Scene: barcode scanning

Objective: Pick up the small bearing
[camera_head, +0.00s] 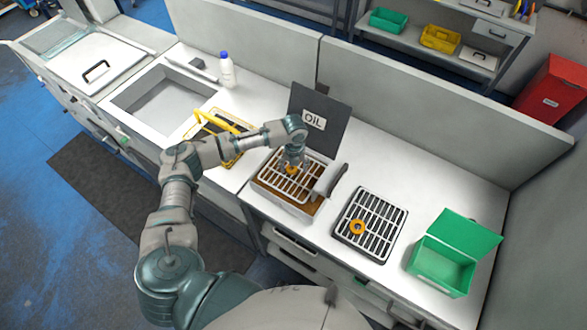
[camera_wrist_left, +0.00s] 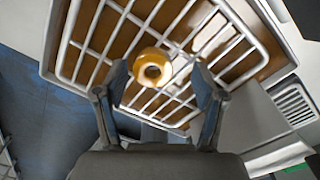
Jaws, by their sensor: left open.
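An orange ring-shaped bearing (camera_wrist_left: 152,54) rests on the white wire rack (camera_wrist_left: 88,47) of the oil tray, between the spread fingers of my left gripper (camera_wrist_left: 161,82). In the head view my left gripper (camera_head: 291,163) is low over this rack, and the bearing (camera_head: 291,171) shows partly beneath it. The fingers are open, one on each side of the bearing; I cannot tell whether they touch it. A second orange bearing (camera_head: 352,228) lies on a dark tray with a light grate (camera_head: 385,213) to the right. My right gripper is out of view.
A dark panel marked OIL (camera_head: 328,120) stands behind the oil tray. A flat handled tool (camera_head: 328,181) is at its right edge. A yellow-handled basket (camera_head: 208,119) is left, beside the sink (camera_head: 160,104). A green open box (camera_head: 440,268) is far right.

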